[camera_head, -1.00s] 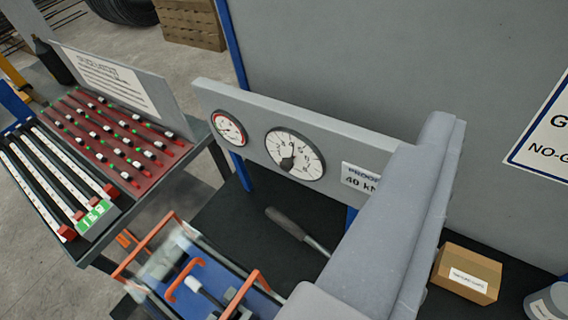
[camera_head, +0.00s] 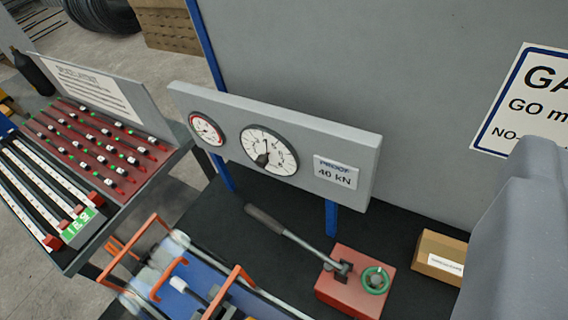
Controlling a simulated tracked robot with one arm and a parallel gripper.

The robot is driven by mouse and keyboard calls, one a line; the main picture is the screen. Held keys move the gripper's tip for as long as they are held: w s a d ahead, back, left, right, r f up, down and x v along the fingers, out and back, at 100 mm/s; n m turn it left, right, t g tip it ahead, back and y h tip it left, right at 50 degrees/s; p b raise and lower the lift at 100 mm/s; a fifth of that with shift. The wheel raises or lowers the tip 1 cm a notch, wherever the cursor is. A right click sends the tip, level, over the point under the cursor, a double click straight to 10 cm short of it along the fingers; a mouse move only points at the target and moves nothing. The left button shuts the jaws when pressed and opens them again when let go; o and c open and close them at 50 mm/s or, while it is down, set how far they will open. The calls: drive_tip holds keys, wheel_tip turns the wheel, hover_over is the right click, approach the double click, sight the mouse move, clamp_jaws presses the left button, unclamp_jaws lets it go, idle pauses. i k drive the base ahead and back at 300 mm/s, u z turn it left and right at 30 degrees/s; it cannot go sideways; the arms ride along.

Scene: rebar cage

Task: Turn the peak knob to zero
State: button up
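A grey gauge panel (camera_head: 300,138) stands on the dark bench at the centre. It carries a small red-rimmed dial (camera_head: 207,130) at its left and a larger white dial (camera_head: 283,153) beside it. A dark knob (camera_head: 262,159) sits on the face of the larger dial, left of its middle. The pointer reading is too small to tell. A grey rounded part of my own arm fills the lower right of the view, apart from the dials in the picture. My gripper's fingertips do not show.
A red pump block (camera_head: 340,300) with a green ring (camera_head: 375,281) and long lever (camera_head: 290,234) stands before the panel. A cardboard box (camera_head: 438,255) lies right. A blue rig with orange handles (camera_head: 165,275) is at lower left, near red and white racks (camera_head: 95,145).

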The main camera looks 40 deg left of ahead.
sight(262, 161)
drive_tip(key=z, duration=0.25)
drive_tip(key=k, duration=1.85)
drive_tip(key=u, duration=1)
drive_tip(key=i, duration=1.7)
drive_tip(key=z, duration=0.05)
